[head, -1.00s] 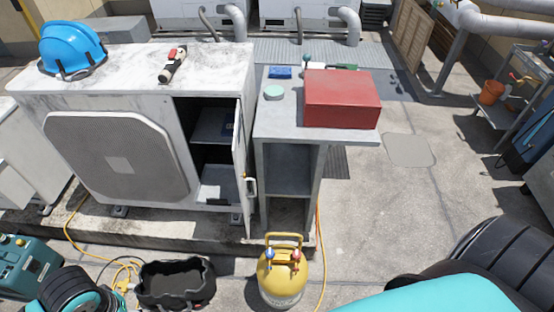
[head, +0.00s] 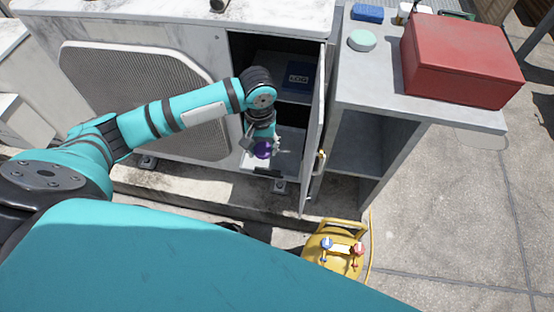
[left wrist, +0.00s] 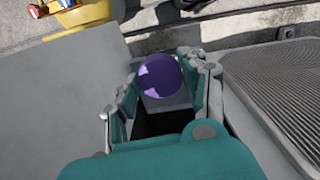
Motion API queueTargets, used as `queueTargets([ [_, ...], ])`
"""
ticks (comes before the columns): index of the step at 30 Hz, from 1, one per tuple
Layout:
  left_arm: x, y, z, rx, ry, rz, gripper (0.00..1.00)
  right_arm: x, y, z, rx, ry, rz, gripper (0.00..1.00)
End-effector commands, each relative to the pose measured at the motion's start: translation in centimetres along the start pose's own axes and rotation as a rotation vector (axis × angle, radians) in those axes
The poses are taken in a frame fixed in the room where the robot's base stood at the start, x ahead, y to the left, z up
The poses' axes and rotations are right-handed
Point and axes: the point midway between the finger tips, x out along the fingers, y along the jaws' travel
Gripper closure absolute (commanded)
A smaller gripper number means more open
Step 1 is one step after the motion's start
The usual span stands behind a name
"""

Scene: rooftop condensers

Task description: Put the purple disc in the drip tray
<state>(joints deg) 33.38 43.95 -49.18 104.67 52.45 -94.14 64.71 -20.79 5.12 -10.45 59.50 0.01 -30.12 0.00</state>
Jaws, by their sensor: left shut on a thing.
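The purple disc (head: 263,149) is held between the fingers of my left gripper (head: 264,147), in front of the open lower compartment of the white condenser unit. In the left wrist view the disc (left wrist: 160,76) sits between the teal fingers (left wrist: 163,82). A pale grey, tray-like surface (head: 287,158) lies in the lower compartment behind and below the disc; it may be the drip tray, partly hidden by the gripper. The disc appears raised above it, though contact is hard to tell. My right gripper is not in view.
The condenser door (head: 314,140) stands open just right of my left gripper. A dark blue log book (head: 298,77) is on the upper shelf. A red box (head: 462,60) and a mint disc (head: 362,40) sit on the grey stand.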

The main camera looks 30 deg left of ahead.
Motion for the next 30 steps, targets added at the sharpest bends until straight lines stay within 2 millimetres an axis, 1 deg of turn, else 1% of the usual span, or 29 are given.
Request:
queueTargets([
  [1,3.1,-0.2,-1.3,-0.042,0.001,0.004,0.96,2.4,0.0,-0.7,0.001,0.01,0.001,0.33],
  [6,7.7,-1.0,-5.2,-0.175,0.005,0.018,0.96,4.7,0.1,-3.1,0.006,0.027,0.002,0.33],
  [9,9.9,-1.6,-7.1,-0.245,0.009,0.024,0.96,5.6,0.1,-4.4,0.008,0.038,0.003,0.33],
  [12,11.6,-2.0,-8.5,-0.303,0.012,0.03,0.96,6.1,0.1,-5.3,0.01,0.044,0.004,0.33],
  [15,12.6,-2.4,-9.6,-0.343,0.016,0.034,0.96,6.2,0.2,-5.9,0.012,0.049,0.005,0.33],
  [20,13.6,-2.7,-10.2,-0.374,0.017,0.035,0.96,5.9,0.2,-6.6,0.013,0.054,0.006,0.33],
  [23,15.2,-2.7,-10.3,-0.378,0.015,0.034,0.96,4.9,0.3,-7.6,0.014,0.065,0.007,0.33],
  [27,17.7,-2.7,-10.2,-0.378,0.015,0.034,0.96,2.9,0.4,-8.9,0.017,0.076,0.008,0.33],
  [30,18.7,-2.7,-10.2,-0.377,0.017,0.035,0.96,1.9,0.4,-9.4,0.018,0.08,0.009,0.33],
])
